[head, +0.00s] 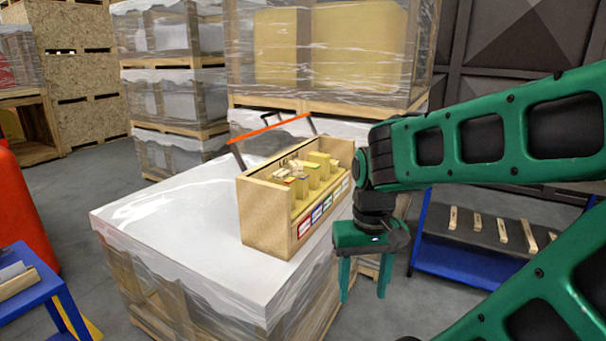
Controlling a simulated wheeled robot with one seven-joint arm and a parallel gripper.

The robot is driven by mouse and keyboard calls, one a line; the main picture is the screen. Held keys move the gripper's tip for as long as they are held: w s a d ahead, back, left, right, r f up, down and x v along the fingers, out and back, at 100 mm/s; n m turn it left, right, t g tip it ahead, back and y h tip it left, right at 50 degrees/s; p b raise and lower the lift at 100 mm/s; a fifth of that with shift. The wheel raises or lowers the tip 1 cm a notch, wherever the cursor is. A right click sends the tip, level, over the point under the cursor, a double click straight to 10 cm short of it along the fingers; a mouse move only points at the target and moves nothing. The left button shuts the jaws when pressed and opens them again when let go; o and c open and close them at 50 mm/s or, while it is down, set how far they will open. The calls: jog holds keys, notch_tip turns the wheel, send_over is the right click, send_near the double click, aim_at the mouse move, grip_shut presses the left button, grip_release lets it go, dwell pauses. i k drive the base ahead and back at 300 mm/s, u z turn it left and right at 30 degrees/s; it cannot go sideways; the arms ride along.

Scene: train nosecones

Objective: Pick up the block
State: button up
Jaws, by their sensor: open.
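Several pale wooden blocks (319,158) stand and lie inside a wooden box (265,219); I cannot tell which one is the block. The box sits on a white plastic-wrapped pallet load (188,243) in the middle of the head view. Its front has a row of coloured labels. My gripper (363,291) hangs with its green fingers pointing down, spread apart and with nothing seen between them. It appears to the right of the box and lower in the picture, apart from the blocks. The box's walls hide the lower parts of some blocks.
A blue cart (464,263) at right holds several wooden strips on a dark top, partly behind my arm. A blue table (38,292) stands at lower left. An orange-red bar (269,128) rises behind the box. Wrapped crates (180,95) fill the back. The load's left top is clear.

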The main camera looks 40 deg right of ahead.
aim_at(295, 168)
jog(key=z, duration=0.8)
jog(key=i, duration=0.95)
jog(key=u, duration=0.15)
jog(key=k, duration=0.45)
jog(key=u, duration=3.3)
jog(key=k, duration=0.2)
jog(key=z, duration=0.3)
